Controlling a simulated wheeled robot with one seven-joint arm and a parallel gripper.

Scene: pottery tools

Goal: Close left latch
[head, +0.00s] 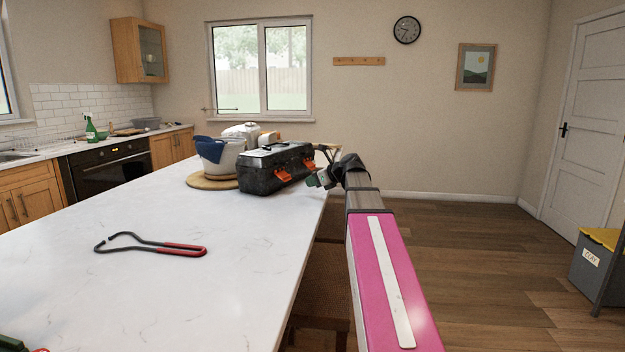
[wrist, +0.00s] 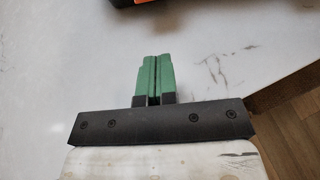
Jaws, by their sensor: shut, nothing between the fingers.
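A black toolbox (head: 258,178) with a grey lid stands on the white counter in the head view. Its left latch (head: 283,175) and right latch (head: 309,163) are orange and sit on the side facing me. I cannot tell for sure whether either latch is open. My gripper (head: 313,182) is in front of the toolbox, near its right end and right of the left latch, apparently apart from it. In the wrist view my gripper (wrist: 152,76) has its green fingers together and empty. A dark edge with a bit of orange (wrist: 185,2) shows at the top there.
A white bucket (head: 222,157) with a blue cloth stands on a round wooden board (head: 208,183) left of the toolbox. A red-handled tool (head: 180,248) lies on the counter (head: 120,295).

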